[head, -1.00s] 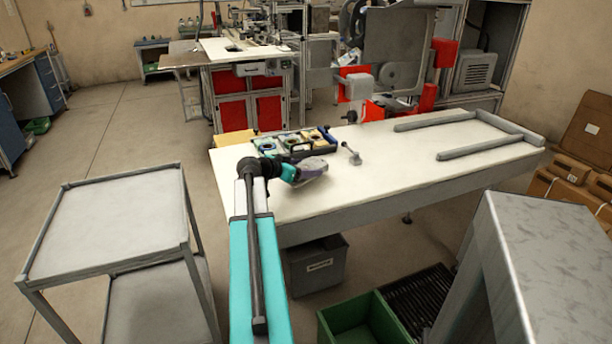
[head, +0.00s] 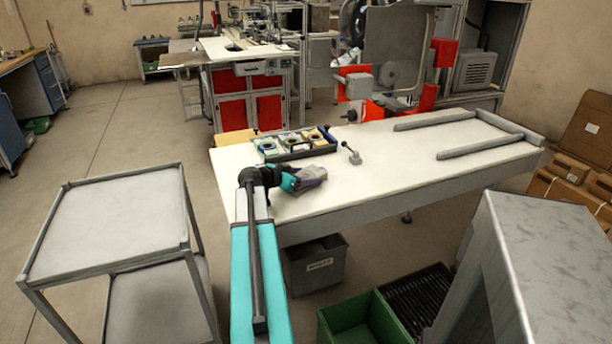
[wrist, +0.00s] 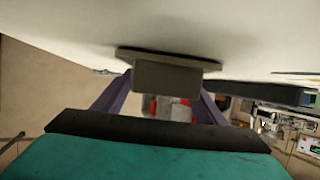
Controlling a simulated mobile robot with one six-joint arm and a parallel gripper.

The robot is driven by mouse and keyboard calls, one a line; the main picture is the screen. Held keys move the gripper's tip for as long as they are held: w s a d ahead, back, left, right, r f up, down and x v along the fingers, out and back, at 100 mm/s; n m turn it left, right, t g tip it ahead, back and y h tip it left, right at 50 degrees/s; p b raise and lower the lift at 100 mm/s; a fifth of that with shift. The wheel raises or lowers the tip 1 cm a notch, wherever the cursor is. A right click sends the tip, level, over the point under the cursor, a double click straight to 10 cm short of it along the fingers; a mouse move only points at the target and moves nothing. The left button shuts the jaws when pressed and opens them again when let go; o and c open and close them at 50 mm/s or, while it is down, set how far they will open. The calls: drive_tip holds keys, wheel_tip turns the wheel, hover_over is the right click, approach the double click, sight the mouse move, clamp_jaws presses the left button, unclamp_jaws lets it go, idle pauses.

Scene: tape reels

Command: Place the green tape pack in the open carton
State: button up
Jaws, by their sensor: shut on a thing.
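My gripper (head: 306,180) is low over the white table, in front of the tray of tape packs in the head view. In the wrist view its purple fingers (wrist: 160,97) close on the sides of a grey block (wrist: 168,76) with a wider flat edge. I cannot tell what this block is; no green shows on it. A greenish pack (head: 268,147) sits at the left end of the tray, beside yellowish ones. Brown cartons (head: 570,178) stand at the far right, partly cut off; I cannot tell which is the open carton.
The dark tray (head: 305,153) stands on the white table (head: 390,165). A small grey knobbed piece (head: 352,155) stands right of it. Grey rails (head: 480,146) frame the table's right end. A grey cart (head: 115,220) is at left, a green bin (head: 365,320) below.

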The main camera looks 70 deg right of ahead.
drive_tip(key=shift+f, duration=0.15)
drive_tip(key=o, duration=1.2)
drive_tip(key=shift+r, duration=0.25)
drive_tip(key=v, duration=1.2)
drive_tip(key=shift+f+b, duration=0.2)
drive_tip(key=shift+b, duration=0.15)
drive_tip(key=shift+o, duration=0.4)
